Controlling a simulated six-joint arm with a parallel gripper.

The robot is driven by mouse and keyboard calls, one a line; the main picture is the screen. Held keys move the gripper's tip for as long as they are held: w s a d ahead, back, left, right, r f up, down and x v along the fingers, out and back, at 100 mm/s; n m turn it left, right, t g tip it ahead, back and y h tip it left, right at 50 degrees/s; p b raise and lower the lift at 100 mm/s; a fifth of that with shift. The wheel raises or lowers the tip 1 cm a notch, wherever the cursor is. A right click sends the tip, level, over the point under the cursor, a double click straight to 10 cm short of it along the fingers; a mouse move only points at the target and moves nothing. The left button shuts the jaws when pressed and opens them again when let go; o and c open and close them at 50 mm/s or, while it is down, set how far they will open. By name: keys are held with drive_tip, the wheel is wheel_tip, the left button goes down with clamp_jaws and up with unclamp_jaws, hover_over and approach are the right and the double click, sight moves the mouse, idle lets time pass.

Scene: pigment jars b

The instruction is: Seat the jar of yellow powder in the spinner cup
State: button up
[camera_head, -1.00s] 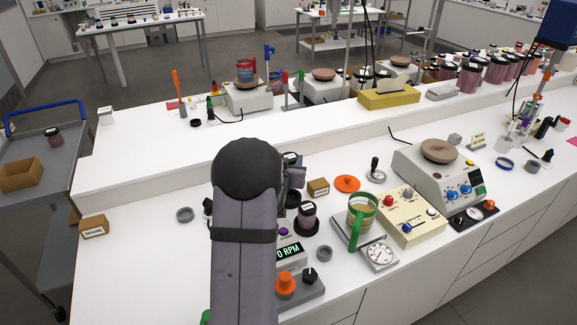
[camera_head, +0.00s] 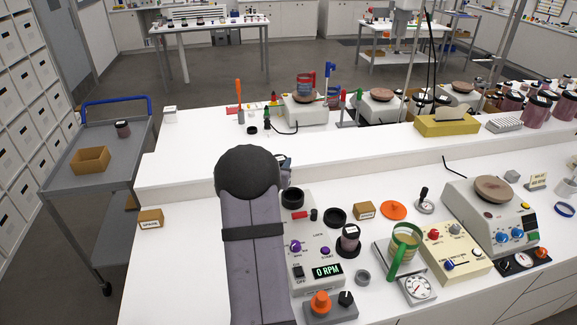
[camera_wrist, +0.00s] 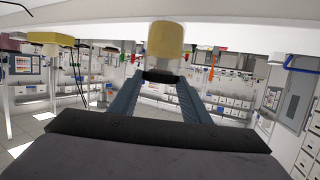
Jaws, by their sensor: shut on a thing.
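My gripper (camera_wrist: 160,80) is shut on a jar of yellow powder (camera_wrist: 165,40), seen in the wrist view at the fingertips with its black lid towards the fingers. In the head view my own arm hides the jar and most of the gripper.
A dark-powder jar (camera_head: 349,238) stands in a black ring right of the spinner, near an empty-looking black ring (camera_head: 335,217). A green-handled mug (camera_head: 404,248), an orange disc (camera_head: 393,210) and a control box (camera_head: 455,248) lie further right. The bench left of my arm is mostly clear.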

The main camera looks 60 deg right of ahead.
drive_tip(key=s, duration=0.1)
drive_tip(key=s+d+m+g, duration=0.1)
drive_tip(key=s+d+r+g, duration=0.1)
drive_tip(key=shift+s+d+m+h, duration=0.1)
drive_tip(key=shift+s+m+h, duration=0.2)
drive_tip(key=shift+m, duration=0.1)
wheel_tip(320, 180, down, 6)
drive_tip(key=b, duration=0.4)
drive_tip(key=shift+b, duration=0.3)
idle(0.3)
drive_tip(key=shift+f+b, duration=1.65)
drive_tip(key=shift+f, duration=0.5)
idle(1.6)
drive_tip(key=o, duration=1.5)
drive_tip(key=b+v, duration=0.2)
drive_tip(key=v, duration=0.5)
drive_tip(key=shift+a, duration=0.2)
